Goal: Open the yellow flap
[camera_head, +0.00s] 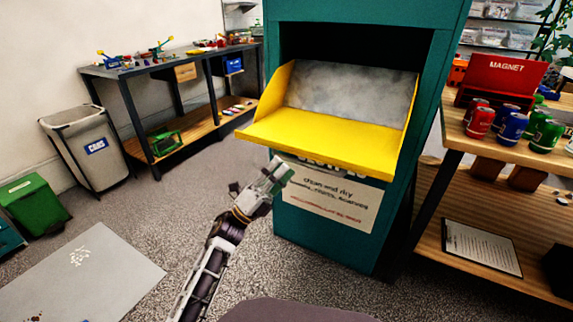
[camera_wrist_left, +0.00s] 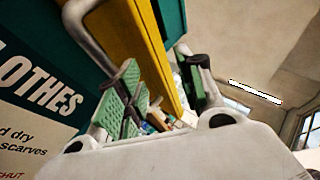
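The yellow flap (camera_head: 320,142) of the teal clothes bin (camera_head: 335,225) is tilted out and down, with a grey metal inner plate (camera_head: 350,92) showing behind it. My left gripper (camera_head: 276,176) is below the flap's front edge, before the bin's white label. In the left wrist view, its green-padded fingers (camera_wrist_left: 160,88) stand apart with nothing clearly between them. The yellow flap (camera_wrist_left: 141,38) rises beyond them. A grey bar handle (camera_wrist_left: 95,36) on the flap runs down close to the left-hand finger; I cannot tell whether they touch. My right gripper is not in view.
A wooden table (camera_head: 505,150) with cans and a red magnet box (camera_head: 500,75) stands close at right. The floor between is mostly clear.

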